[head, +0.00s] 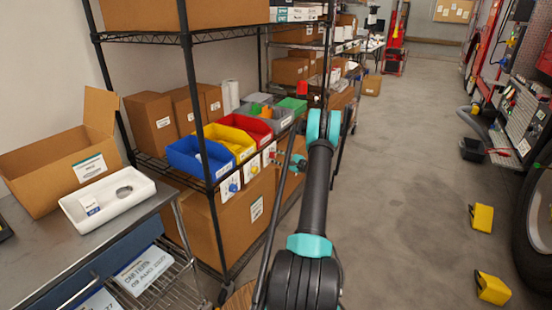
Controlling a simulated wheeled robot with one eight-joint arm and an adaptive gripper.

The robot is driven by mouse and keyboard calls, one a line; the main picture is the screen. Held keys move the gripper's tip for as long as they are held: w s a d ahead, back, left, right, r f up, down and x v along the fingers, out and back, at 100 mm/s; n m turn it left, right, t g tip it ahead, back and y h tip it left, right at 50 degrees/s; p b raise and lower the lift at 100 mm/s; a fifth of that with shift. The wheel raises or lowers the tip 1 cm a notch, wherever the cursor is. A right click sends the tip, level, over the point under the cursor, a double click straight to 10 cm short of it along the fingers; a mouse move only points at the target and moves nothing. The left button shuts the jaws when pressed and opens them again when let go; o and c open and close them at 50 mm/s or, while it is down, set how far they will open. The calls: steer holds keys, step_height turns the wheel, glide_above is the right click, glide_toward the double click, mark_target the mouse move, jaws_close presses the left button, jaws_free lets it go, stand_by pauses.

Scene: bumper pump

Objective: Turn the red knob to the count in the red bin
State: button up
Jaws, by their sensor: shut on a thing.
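The red bin (266,136) sits on the wire shelf, to the right of the yellow and blue bins. Its inside is too small and steep to count what lies in it. A white panel (269,151) hangs below it on the shelf edge. My gripper (277,157) reaches to this panel from the right and is shut on the red knob there. The knob is mostly hidden by the fingers, so its pointer setting cannot be read. My arm comes up from the bottom and bends at the teal joint, right of the shelf.
The blue bin (187,158) and yellow bin (219,135) have panels below with a blue knob (233,187) and a yellow knob (254,169). A shelf post (197,95) stands in front. Grey bins lie beyond. The aisle floor (400,180) at right is clear, with yellow chocks farther right.

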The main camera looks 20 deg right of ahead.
steer(key=shift+c, duration=1.1)
steer(key=shift+n, duration=0.3)
steer(key=n, duration=0.3)
steer(key=shift+f+n, duration=0.15)
steer(key=shift+n, duration=0.15)
steer(key=shift+f+n+y, duration=0.1)
steer(key=shift+n+y, duration=0.2)
steer(key=shift+n, duration=1.6)
steer(key=o, duration=1.2)
steer(key=shift+c, duration=0.2)
